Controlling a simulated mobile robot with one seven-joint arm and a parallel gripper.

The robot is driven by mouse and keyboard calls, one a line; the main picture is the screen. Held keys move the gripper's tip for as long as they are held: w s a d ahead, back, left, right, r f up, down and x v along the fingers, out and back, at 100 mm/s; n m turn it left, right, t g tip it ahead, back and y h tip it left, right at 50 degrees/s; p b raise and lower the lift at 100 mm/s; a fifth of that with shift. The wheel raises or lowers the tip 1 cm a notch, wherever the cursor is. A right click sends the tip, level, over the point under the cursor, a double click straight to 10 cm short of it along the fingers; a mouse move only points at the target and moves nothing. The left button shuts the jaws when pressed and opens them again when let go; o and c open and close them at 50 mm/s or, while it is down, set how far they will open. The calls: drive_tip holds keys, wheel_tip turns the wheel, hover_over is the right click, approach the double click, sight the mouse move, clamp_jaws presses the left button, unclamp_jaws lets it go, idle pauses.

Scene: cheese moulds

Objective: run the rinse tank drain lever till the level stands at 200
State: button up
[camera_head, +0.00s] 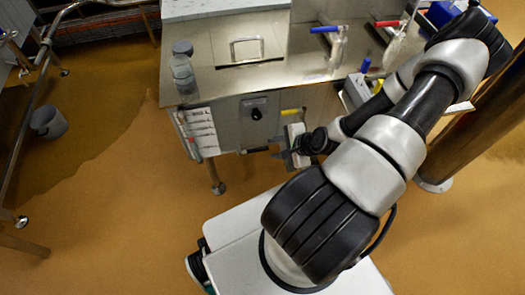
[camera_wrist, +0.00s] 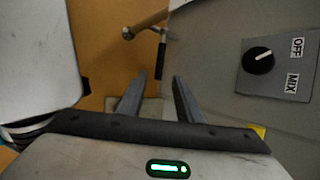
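The steel tank (camera_head: 222,90) has a front panel with a white label strip (camera_head: 197,132) at its left edge; its figures and the level are too small to read. A short dark lever (camera_head: 256,150) sticks out low on the panel, probably the drain lever. In the wrist view a black handle (camera_wrist: 161,62) shows ahead, between and beyond the fingertips. My gripper (camera_head: 284,157) is in front of the panel's lower edge, just right of that lever. In the wrist view my gripper (camera_wrist: 160,78) has its fingers apart with nothing held. I cannot tell whether they touch the handle.
A black knob (camera_wrist: 260,60) marked OFF and MIX is on the panel right of the fingers. A yellow bar (camera_head: 292,112) sits above my gripper. Blue (camera_head: 325,29) and red (camera_head: 387,23) tap handles stand on top.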

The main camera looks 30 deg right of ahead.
sight(259, 150)
drive_tip(key=b+x, duration=0.2)
drive_tip(key=x, duration=0.7)
drive_tip(key=shift+w+a+f, duration=0.1)
drive_tip(key=shift+f, duration=0.05)
clamp_jaws()
